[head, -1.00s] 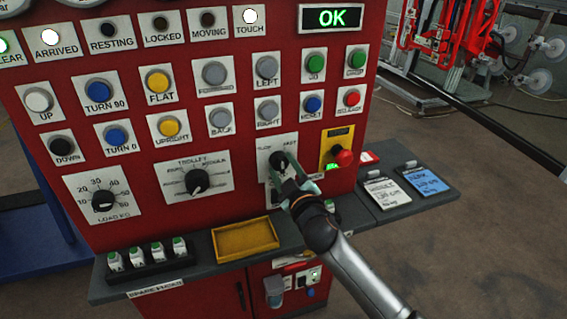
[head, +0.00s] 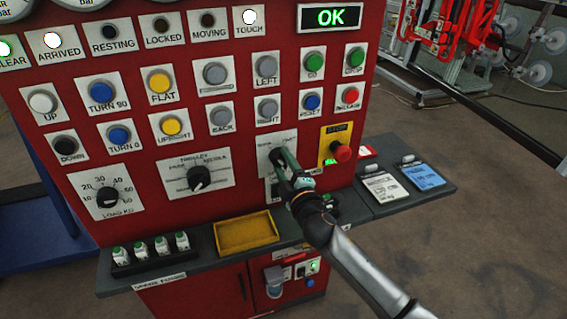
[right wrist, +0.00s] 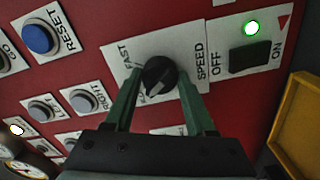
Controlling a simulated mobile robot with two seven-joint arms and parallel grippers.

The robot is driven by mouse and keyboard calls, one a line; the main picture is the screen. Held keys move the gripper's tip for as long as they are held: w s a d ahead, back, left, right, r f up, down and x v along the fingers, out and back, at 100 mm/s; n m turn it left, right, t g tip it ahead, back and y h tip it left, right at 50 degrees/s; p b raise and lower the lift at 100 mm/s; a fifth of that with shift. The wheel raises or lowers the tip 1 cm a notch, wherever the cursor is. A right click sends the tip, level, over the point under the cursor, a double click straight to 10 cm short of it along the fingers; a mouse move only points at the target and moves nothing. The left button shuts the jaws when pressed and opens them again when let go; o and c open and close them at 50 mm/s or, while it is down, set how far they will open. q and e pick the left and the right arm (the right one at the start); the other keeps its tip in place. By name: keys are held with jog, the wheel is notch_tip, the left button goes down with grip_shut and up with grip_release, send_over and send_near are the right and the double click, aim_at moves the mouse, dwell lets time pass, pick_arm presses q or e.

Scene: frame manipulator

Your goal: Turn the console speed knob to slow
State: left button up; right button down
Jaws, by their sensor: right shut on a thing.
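The black speed knob (right wrist: 160,74) sits on a white plate (right wrist: 192,47) marked FAST and SPEED on the red console (head: 225,190). My right gripper (right wrist: 158,88) is shut on the knob, with one green finger on each side of it in the right wrist view. The knob's pale pointer mark faces down and left in that view, near lettering that is partly hidden. In the head view the right gripper (head: 282,160) covers most of the knob. My left gripper is not in view.
A red emergency button (head: 341,153) stands out right of the knob. Below are a yellow tray (head: 246,235) and a grey ledge (head: 205,243) with small green-topped items. An on/off switch (right wrist: 250,57) with a green lamp lies beside the knob's plate.

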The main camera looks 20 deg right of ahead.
dwell(0.3)
jog(key=shift+c, duration=1.2)
grip_release()
jog(key=s, duration=1.2)
jog(key=shift+s+d+b, duration=0.25)
jog(key=shift+b, duration=0.1)
jog(key=s+a+f+m+g+y+p, duration=0.1)
jog(key=s+f+m+g, duration=0.3)
jog(key=s+f, duration=0.7)
jog(key=s+a+f+m+g+p, duration=0.1)
jog(key=s+f+m+g, duration=0.3)
jog(key=s+f+m, duration=0.4)
notch_tip(320, 180, down, 7)
jog(key=s, duration=0.2)
jog(key=shift+s+m+g+y, duration=0.3)
jog(key=shift+s+g+y, duration=0.05)
jog(key=shift+g+y, duration=0.05)
